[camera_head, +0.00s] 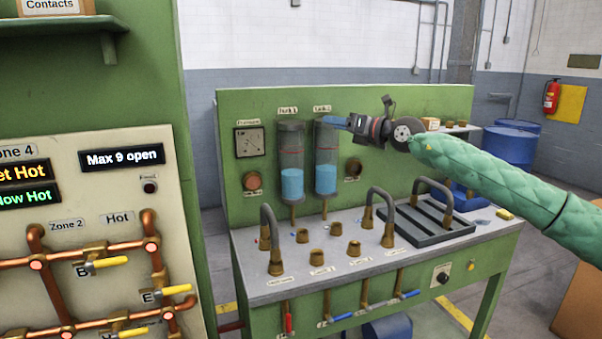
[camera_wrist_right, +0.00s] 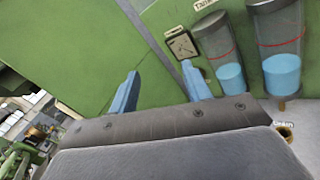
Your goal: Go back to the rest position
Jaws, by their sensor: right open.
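My right arm (camera_head: 500,178), in a green quilted cover, comes in from the right in the head view. My right gripper (camera_head: 338,122) is in front of the upper part of the right-hand tank (camera_head: 326,170), above the workbench (camera_head: 340,262). In the right wrist view the two blue fingers of the gripper (camera_wrist_right: 160,88) stand apart with nothing between them. Green panel shows behind them, with a pressure gauge (camera_wrist_right: 181,46) near the right finger. My left gripper is in neither view.
The bench carries bent pipes, brass fittings and a dark grooved tray (camera_head: 432,226). A panel with copper pipes and yellow valve handles (camera_head: 110,262) stands at the left. Blue barrels (camera_head: 512,145) and a fire extinguisher (camera_head: 551,96) are behind at the right.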

